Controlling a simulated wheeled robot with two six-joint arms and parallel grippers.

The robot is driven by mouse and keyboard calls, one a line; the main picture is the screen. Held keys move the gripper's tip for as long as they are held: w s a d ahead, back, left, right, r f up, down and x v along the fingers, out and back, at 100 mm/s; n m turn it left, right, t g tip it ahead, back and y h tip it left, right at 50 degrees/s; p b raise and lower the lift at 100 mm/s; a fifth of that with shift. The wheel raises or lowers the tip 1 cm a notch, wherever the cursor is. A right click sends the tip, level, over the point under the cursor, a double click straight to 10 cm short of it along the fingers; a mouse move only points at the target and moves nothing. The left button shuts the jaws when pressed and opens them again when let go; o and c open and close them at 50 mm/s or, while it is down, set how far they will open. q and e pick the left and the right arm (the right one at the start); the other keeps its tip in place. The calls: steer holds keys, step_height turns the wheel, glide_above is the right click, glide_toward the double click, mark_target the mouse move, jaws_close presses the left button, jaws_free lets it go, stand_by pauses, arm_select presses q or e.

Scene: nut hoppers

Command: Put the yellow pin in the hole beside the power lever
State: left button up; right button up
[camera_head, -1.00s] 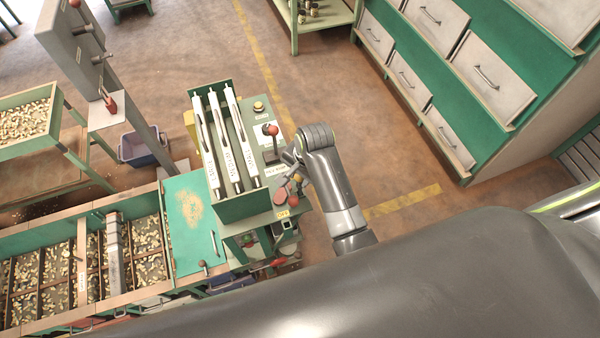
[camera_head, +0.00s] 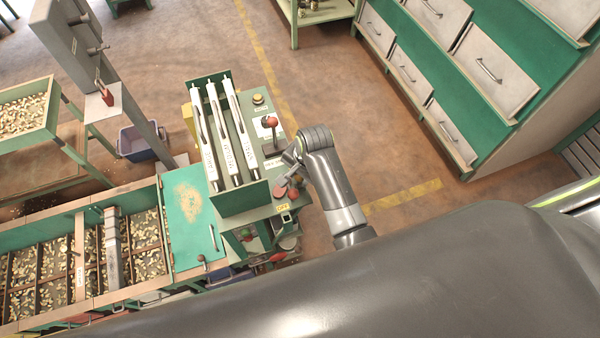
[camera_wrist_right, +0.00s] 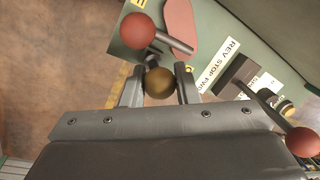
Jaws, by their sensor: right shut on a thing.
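My right gripper (camera_wrist_right: 158,88) is shut on a dull brass-yellow ball (camera_wrist_right: 157,82), which looks like the head of the yellow pin. A red ball knob (camera_wrist_right: 138,30) with a grey rod is just beyond the fingers, beside a flat red plate. Another red-knobbed lever (camera_wrist_right: 303,141) is at the right, by a REV STOP FWD label (camera_wrist_right: 232,65); it also shows in the head view (camera_head: 269,121). I cannot tell which one is the power lever. In the head view my right gripper (camera_head: 291,157) reaches over the green control panel. My left gripper is out of view.
A green rack (camera_head: 225,205) with white tubes stands left of the panel. Nut hoppers (camera_head: 70,215) fill the lower left. A grey post (camera_head: 125,90) rises at the left, and drawer cabinets (camera_head: 490,70) stand at the right. The floor right of the panel is open.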

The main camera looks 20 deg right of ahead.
steer(key=shift+f, duration=0.2)
steer(key=o, duration=1.1)
steer(key=shift+r, duration=0.1)
